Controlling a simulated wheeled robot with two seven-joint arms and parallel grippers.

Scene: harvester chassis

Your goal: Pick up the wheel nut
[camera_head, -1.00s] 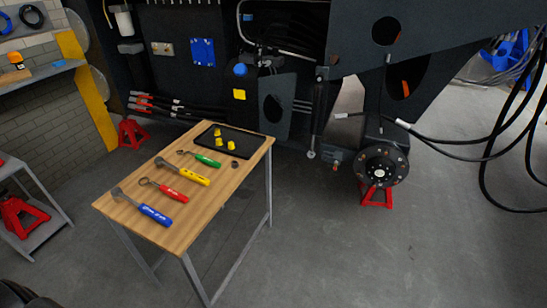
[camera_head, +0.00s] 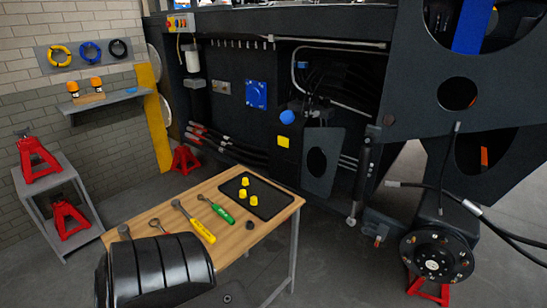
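A small dark ring-like piece, which looks like the wheel nut (camera_head: 249,225), lies on the wooden table (camera_head: 277,222) near its right edge, just in front of the black tray (camera_head: 269,205). It is too small to show detail. A black rounded link of my arm comes in at the lower left and covers the table's near left part. Neither of my grippers' fingers shows in the view.
Several yellow pieces (camera_head: 243,194) are on the tray. A green-handled tool (camera_head: 222,213) and a yellow-handled one (camera_head: 202,230) lie left of the nut. The wheel hub (camera_head: 437,256) stands at right above a red stand (camera_head: 428,290). Floor between table and hub is clear.

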